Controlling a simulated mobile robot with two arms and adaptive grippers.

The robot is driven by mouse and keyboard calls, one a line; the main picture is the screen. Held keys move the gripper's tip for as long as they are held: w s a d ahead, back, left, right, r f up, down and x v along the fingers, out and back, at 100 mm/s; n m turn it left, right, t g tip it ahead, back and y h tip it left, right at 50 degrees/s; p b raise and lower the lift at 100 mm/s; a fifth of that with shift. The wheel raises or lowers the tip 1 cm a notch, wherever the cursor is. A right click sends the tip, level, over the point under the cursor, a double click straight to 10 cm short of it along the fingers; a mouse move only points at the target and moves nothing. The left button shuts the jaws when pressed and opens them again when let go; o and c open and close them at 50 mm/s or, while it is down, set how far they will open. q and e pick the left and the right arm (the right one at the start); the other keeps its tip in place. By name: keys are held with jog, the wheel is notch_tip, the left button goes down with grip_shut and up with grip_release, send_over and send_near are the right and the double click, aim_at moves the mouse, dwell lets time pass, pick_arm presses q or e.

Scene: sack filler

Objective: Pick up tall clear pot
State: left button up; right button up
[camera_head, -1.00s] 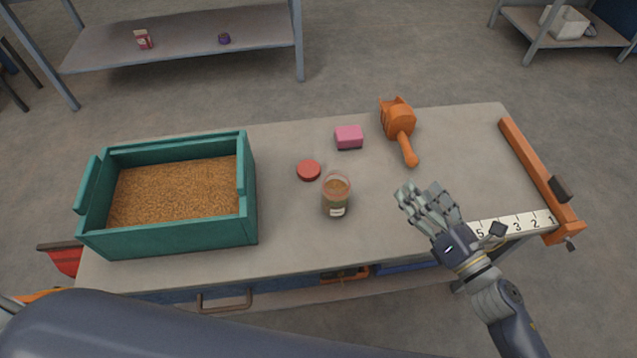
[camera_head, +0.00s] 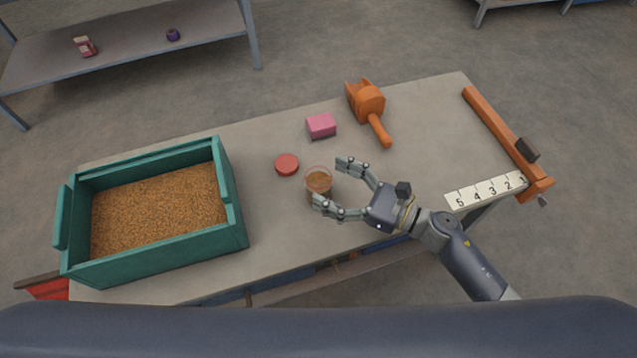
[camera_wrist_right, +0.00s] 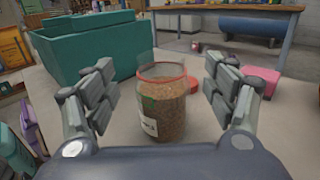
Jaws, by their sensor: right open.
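In the right wrist view the pot (camera_wrist_right: 163,105) stands between the two sets of fingers, with a gap on each side. My right gripper (camera_head: 338,187) is open around the pot's right side, one finger set beyond it and one on the near side, covering part of its lower body. The right gripper also shows in the right wrist view (camera_wrist_right: 160,100). My left gripper is not in view.
A teal crate (camera_head: 228,228) of grain stands at the left. A red lid (camera_head: 287,164) lies just behind the pot, a pink block (camera_head: 321,126) farther back. An orange scoop (camera_head: 369,108) lies at the back; a number strip (camera_head: 484,191) is at the right.

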aim_at(319, 166)
jog(key=x, duration=0.2)
jog(key=shift+w+a+r+p, duration=0.25)
jog(key=shift+w+a+p, duration=0.05)
jog(key=shift+p, duration=0.1)
jog(key=shift+w+a+f, duration=0.15)
jog(key=shift+w+a, duration=0.1)
jog(key=shift+a, duration=0.2)
jog(key=c, duration=1.5)
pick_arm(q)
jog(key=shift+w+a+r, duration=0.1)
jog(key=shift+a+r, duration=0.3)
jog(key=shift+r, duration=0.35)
